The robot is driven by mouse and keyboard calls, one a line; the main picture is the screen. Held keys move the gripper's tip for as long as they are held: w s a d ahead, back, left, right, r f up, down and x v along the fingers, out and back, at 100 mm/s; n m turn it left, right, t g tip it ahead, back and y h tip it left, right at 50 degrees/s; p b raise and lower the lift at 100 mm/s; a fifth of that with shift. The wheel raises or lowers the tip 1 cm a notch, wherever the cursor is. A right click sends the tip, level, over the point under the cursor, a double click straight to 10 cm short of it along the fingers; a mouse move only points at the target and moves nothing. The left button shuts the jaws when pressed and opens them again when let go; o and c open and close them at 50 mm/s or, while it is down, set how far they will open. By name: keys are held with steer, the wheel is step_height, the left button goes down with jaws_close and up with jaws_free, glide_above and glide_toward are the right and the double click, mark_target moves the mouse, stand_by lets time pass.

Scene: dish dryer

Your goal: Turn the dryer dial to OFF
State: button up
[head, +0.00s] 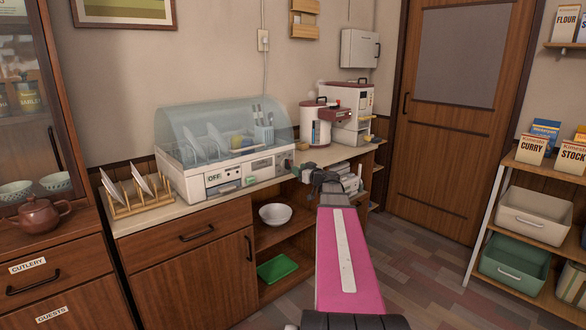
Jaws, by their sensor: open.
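The dish dryer (180,181) stands on the counter, a white box with a clear bluish lid (180,125) that is down over the dishes. Its front panel has an OFF label (214,177) at the left and small controls toward the right. A small round part at the panel's right end (287,164) may be the dial; its setting is too small to read. My gripper (303,170) is at the end of my pink arm, just right of the dryer's front right corner. It is open and appears apart from the panel.
A wooden rack with plates (138,208) stands left of the dryer. A rice dispenser-like white appliance (355,125) and a red-topped canister (315,135) stand behind my gripper. A white bowl (275,214) and green tray (277,270) sit on shelves below. The floor at right is clear.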

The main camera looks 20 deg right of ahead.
steer(key=shift+v, duration=1.75)
